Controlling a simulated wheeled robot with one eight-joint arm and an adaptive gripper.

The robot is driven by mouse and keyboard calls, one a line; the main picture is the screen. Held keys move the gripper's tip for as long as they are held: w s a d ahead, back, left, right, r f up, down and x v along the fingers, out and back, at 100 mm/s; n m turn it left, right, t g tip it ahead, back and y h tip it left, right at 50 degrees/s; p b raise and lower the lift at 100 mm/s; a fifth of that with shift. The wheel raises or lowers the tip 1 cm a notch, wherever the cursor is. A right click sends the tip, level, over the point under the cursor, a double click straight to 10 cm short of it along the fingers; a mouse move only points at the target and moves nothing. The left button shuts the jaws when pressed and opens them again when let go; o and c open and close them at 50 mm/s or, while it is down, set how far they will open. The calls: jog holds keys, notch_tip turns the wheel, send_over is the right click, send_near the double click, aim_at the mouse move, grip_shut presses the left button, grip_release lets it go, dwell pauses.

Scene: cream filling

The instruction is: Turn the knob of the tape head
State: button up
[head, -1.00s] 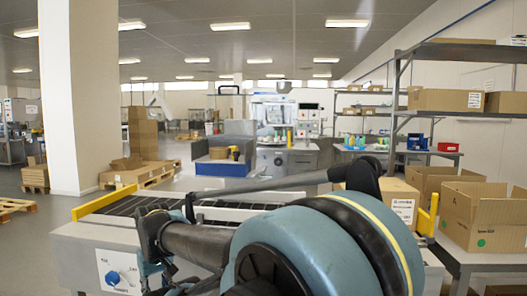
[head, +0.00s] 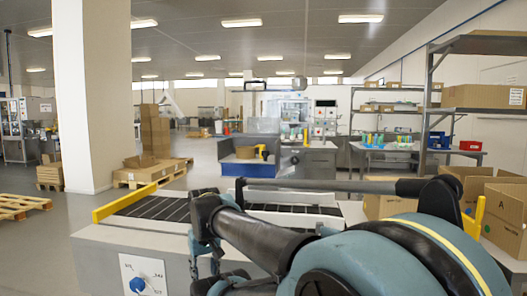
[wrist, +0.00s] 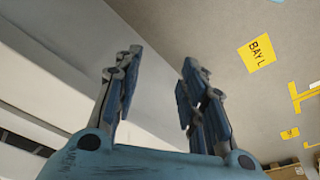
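A blue knob (head: 143,284) sits on a white dial panel (head: 144,275) with printed marks, on the front of the grey conveyor housing (head: 95,250) at lower left in the head view. My gripper (wrist: 157,78) is open and empty in the wrist view, its two dark blue fingers spread apart. In the head view my gripper (head: 208,255) is partly hidden at the end of my arm, right of the knob and apart from it in the picture. The knob does not show in the wrist view.
The conveyor belt (head: 165,207) has a yellow end bar (head: 124,201). Open cardboard boxes (head: 503,213) stand at the right beside a shelf rack (head: 425,110). A white pillar (head: 100,95) and pallets are at the left. The wrist view shows floor with a yellow label (wrist: 257,53).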

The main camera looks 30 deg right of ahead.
jog(key=w+d+r+m, duration=0.3)
jog(key=w+r, duration=0.2)
jog(key=r, duration=0.4)
jog(key=w+d+r+m, duration=0.35)
jog(key=w+r, duration=0.25)
jog(key=r, duration=0.4)
notch_tip(320, 180, up, 30)
jog(key=m+g, duration=0.2)
jog(key=m, duration=1.5)
send_over(265, 156)
jog(key=w+d, duration=0.1)
jog(key=w, duration=0.1)
notch_tip(265, 156, down, 16)
jog(key=shift+s+f, duration=0.15)
jog(key=shift+f, duration=0.1)
